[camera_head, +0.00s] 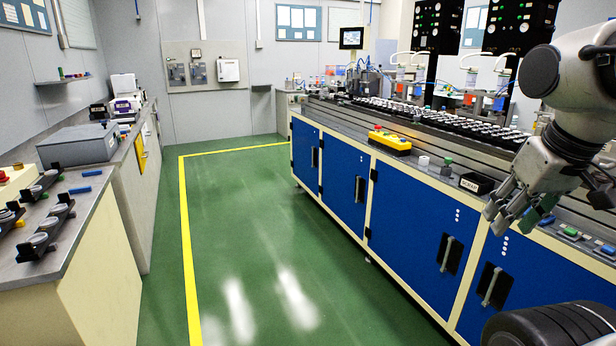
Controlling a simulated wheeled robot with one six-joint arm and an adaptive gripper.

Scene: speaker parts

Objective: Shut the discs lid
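No thing plainly marked as discs or as a discs lid can be made out. A grey box (78,146) with a flat top stands on the left-hand counter. Its top looks closed, though I cannot tell whether it is the discs container. My gripper (518,212) hangs at the right, in front of the blue-doored bench. Its fingers point down and are spread apart, with nothing seen between them. It is far across the aisle from the grey box.
The blue-doored bench (408,236) runs along the right with a long row of black parts. A yellow button box (390,142) and a small black labelled box (477,183) sit on it. Black holders (45,229) lie at left. The green floor (240,240) between is clear.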

